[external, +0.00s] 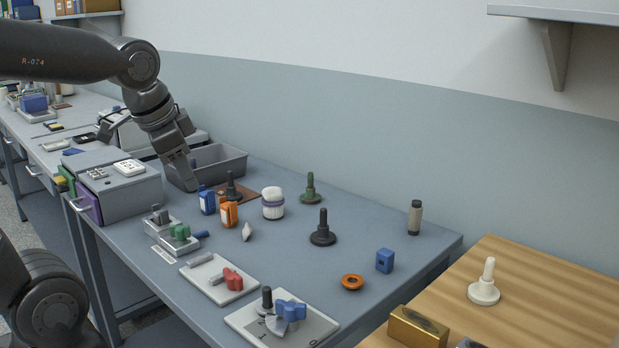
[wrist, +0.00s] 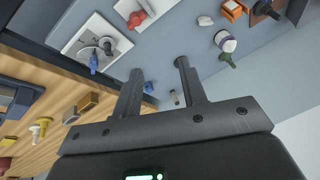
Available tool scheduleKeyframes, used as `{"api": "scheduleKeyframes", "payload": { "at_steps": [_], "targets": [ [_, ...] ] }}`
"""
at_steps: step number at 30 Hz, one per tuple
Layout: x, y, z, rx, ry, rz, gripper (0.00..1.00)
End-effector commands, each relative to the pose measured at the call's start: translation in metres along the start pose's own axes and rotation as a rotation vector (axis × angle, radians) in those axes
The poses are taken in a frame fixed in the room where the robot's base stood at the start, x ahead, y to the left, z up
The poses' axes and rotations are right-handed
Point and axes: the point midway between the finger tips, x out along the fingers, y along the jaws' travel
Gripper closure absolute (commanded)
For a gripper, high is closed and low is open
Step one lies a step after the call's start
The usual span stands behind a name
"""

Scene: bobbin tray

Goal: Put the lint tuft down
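The lint tuft is a small off-white, pointed piece (external: 246,231). It lies on the blue-grey table (external: 290,262) in front of the white jar with a purple band (external: 273,204). In the wrist view the tuft (wrist: 205,21) shows near the top, beyond my right finger and apart from it. My gripper (external: 191,184) is at the grey bin (external: 226,172), at the back left of the table and away from the tuft. In the wrist view my gripper (wrist: 158,68) has its two fingers wide apart, with nothing held between them.
Around the tuft stand an orange box (external: 229,214), a blue box (external: 207,201) and a dark peg (external: 322,229). A red-handled clamp plate (external: 218,280) lies in front. A grey drawer unit (external: 120,192) stands left. Bare table lies between the tuft and the orange ring (external: 352,282).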

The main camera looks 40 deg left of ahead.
Motion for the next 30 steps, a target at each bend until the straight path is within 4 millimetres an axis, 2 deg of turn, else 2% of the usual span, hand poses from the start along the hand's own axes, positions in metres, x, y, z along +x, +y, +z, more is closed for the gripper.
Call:
{"api": "scheduleKeyframes", "payload": {
  "at_steps": [3,9,30],
  "targets": [
    [-0.008,0.013,0.017,-0.191,0.058,0.023,0.62],
    [-0.012,0.022,0.03,-0.361,0.095,0.057,0.62],
    [-0.012,0.022,0.031,-0.377,0.096,0.059,0.62]
  ]
}}
